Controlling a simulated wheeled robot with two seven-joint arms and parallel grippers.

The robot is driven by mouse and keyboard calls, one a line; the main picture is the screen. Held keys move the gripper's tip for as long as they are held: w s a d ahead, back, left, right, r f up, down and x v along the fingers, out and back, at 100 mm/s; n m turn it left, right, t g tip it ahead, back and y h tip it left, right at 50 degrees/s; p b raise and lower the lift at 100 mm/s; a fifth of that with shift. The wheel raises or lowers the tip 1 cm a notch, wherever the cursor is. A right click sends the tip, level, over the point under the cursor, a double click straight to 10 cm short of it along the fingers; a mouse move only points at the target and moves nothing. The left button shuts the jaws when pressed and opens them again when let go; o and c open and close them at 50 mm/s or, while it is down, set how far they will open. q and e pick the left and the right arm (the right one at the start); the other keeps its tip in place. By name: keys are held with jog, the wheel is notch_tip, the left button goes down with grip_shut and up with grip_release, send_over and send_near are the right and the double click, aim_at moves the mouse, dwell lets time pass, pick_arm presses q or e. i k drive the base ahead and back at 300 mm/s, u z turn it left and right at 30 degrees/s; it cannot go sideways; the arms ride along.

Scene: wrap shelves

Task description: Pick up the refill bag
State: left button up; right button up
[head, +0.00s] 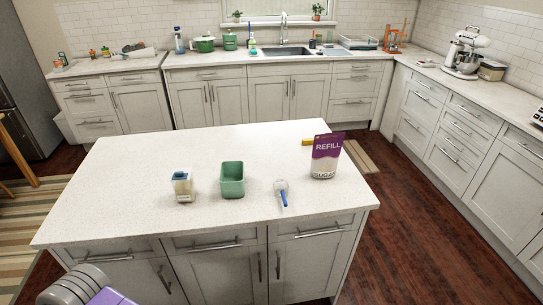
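The refill bag (326,157) stands upright on the island worktop (130,165), near its right end. It has a purple upper part with the word REFILL and a pale lower part with dark lettering. Nothing covers its front. A small yellow object (307,142) lies just behind its left side, partly hidden by the bag. Neither gripper shows in the head view; only a grey and purple part, which seems to be mine, shows at the bottom left.
Left of the bag on the island are a blue-handled scoop (282,194), a green open container (232,180) and a clear jar with a blue top (183,186). Worktop at the far left is clear. Counters with a sink (286,51) and a mixer (466,52) line the walls.

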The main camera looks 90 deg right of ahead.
aim_at(327, 148)
jog(key=u, duration=0.1)
jog(key=k, duration=0.85)
jog(key=z, duration=1.75)
